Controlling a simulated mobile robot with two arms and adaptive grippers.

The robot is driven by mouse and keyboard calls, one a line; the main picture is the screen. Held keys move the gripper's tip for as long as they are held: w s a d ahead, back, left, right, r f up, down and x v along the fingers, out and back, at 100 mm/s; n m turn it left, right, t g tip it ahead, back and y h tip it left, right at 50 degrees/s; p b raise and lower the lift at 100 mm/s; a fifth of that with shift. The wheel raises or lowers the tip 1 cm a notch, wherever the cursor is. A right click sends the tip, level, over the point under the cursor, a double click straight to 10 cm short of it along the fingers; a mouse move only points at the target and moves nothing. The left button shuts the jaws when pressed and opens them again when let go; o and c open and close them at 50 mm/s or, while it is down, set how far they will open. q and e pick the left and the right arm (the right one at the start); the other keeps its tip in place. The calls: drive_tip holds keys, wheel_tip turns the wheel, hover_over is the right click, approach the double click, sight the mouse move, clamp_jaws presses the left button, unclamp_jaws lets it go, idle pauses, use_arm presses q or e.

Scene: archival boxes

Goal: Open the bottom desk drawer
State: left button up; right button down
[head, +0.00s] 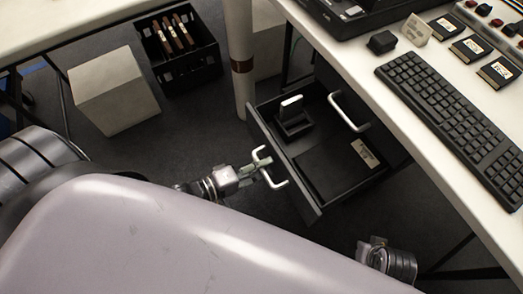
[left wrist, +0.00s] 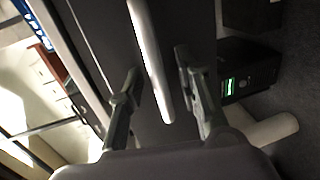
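The bottom desk drawer (head: 314,212) stands pulled out under the desk, with its inside showing. Its pale bar handle (head: 275,183) is on the front panel. My left gripper (head: 257,170) is at this handle. In the left wrist view, the handle (left wrist: 150,60) runs between the two fingers of my left gripper (left wrist: 163,98), with gaps visible on both sides, so the gripper is open around it. At the lower right of the head view, a grey part of my right arm shows beside my body. I cannot make out its fingers.
The drawer holds a black holder (head: 292,122) and a flat black box (head: 335,170). A closed drawer with a handle (head: 348,112) sits above. A pale box (head: 113,92) and a black crate (head: 190,75) stand on the floor. A white desk leg (head: 241,85) is near the drawer.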

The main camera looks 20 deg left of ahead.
use_arm(q)
drive_tip(key=shift+s+a, duration=0.15)
drive_tip(key=shift+s, duration=0.1)
drive_tip(key=v, duration=1.1)
drive_tip(key=shift+s, duration=0.15)
drive_tip(key=shift+a, duration=0.15)
